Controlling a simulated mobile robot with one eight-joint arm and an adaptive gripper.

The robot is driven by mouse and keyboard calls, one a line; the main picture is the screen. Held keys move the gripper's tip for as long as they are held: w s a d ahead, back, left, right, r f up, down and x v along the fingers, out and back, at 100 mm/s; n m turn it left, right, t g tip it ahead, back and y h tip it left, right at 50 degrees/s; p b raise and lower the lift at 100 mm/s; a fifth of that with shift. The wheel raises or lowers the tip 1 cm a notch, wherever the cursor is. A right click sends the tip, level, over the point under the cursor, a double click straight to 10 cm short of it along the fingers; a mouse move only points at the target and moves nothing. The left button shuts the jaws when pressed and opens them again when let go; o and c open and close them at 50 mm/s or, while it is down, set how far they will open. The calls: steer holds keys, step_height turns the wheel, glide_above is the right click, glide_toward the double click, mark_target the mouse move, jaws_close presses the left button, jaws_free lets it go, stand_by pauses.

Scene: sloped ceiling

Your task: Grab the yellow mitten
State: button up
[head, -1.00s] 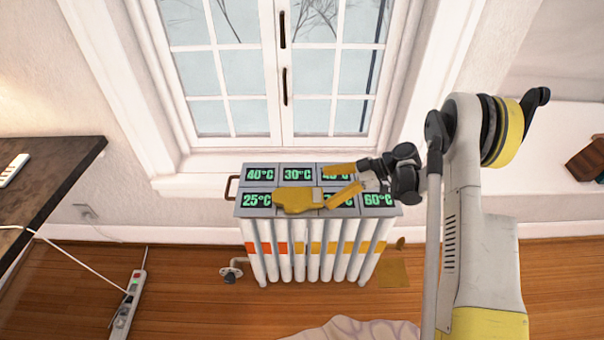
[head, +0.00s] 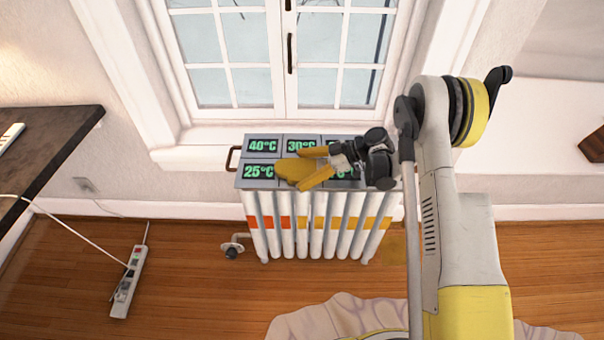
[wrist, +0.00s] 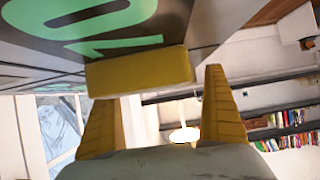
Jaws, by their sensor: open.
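The yellow mitten (head: 292,170) lies on the grey top of the radiator, on the front row of panels just right of the 25°C display. In the wrist view its yellow edge (wrist: 140,73) shows just ahead of and between my fingertips. My gripper (head: 304,170) is open, its two yellow fingers pointing left, one on the far side and one on the near side of the mitten's right part. In the wrist view the gripper's fingers (wrist: 160,88) stand wide apart. I cannot tell whether they touch the mitten. My gripper hides some panels to the right.
The radiator (head: 320,222) stands below a window (head: 285,60), with a handle on its left side. A dark table (head: 55,135) is at the left and a power strip (head: 127,282) lies on the floor. Pale fabric (head: 335,317) lies at the bottom.

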steer(key=c, duration=1)
steer(key=shift+r, duration=0.2)
steer(key=shift+c, duration=0.2)
